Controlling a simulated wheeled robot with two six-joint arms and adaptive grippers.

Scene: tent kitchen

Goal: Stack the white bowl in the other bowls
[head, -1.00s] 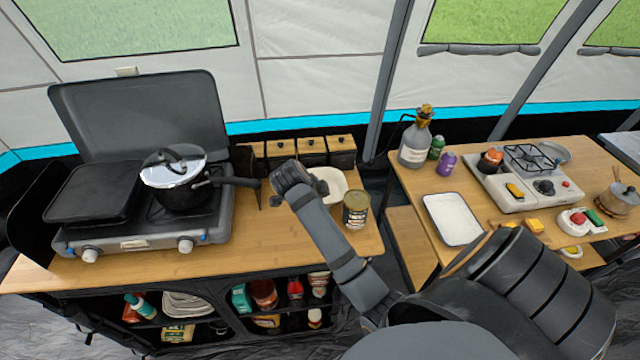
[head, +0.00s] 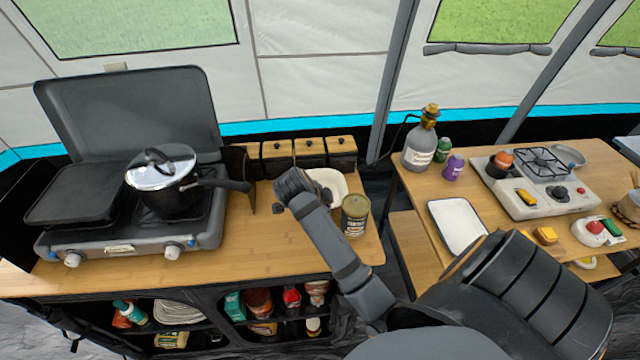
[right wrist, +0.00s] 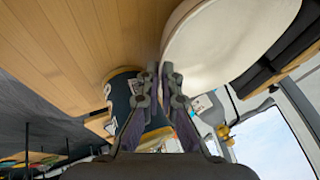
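The white bowl (head: 340,181) stands at the right end of the left counter, partly hidden by my right gripper. It fills the upper right of the right wrist view (right wrist: 230,40). My right gripper (head: 322,192) is at the bowl's left side. In the right wrist view its fingertips (right wrist: 161,70) are close together at the rim, one on each side, with the rim apparently between them. Pale stacked dishes (head: 180,312) lie on the shelf under the counter; I cannot tell surely whether they are bowls. My left gripper is out of view.
A tin can (head: 355,215) stands right beside the bowl and close to my gripper. Wooden-lidded canisters (head: 309,152) line the back. A stove with a lidded pot (head: 165,178) is left. A second table holds a white tray (head: 458,227). The counter's front middle is clear.

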